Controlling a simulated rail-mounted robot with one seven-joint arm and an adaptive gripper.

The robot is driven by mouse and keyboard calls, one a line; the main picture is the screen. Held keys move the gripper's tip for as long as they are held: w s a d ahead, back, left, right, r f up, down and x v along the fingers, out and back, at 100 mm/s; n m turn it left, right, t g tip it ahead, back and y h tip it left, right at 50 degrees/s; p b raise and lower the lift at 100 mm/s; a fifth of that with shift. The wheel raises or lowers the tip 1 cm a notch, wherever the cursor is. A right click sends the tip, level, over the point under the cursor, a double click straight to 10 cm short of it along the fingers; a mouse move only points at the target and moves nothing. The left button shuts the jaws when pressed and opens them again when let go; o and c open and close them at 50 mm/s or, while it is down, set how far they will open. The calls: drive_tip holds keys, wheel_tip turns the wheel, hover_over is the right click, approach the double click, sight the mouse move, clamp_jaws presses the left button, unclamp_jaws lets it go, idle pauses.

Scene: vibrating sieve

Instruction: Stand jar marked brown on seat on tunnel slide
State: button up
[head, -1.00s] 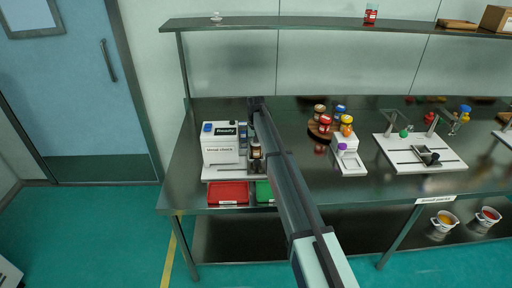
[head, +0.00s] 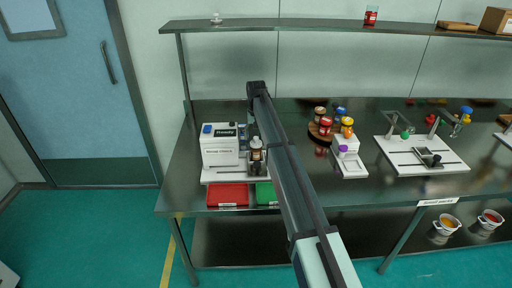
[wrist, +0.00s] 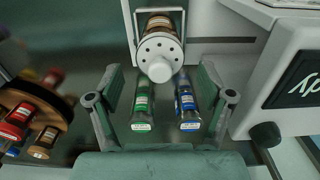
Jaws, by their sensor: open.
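The jar marked brown (head: 257,156) has a brown body, a white label and a pale top. It stands upright at the front of the white machine, apparently on the tunnel slide's seat. In the wrist view the jar (wrist: 159,40) shows its perforated lid and white knob within a white frame (wrist: 129,18), which looks like the slide seat; its base is hidden. My gripper (wrist: 160,93) is open, with its fingers apart and clear of the jar. In the head view its fingers are hidden by my arm.
A green-labelled vial (wrist: 142,106) and a blue-labelled vial (wrist: 187,106) show between my fingers, apparently lower down. The white machine (head: 219,151) reads "Ready". A red tray (head: 227,195) and green tray (head: 265,194) lie in front. A round wooden rack (head: 314,131) holds jars to the right.

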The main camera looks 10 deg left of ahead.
drive_tip(key=shift+r+b, duration=0.35)
drive_tip(key=shift+r, duration=2.05)
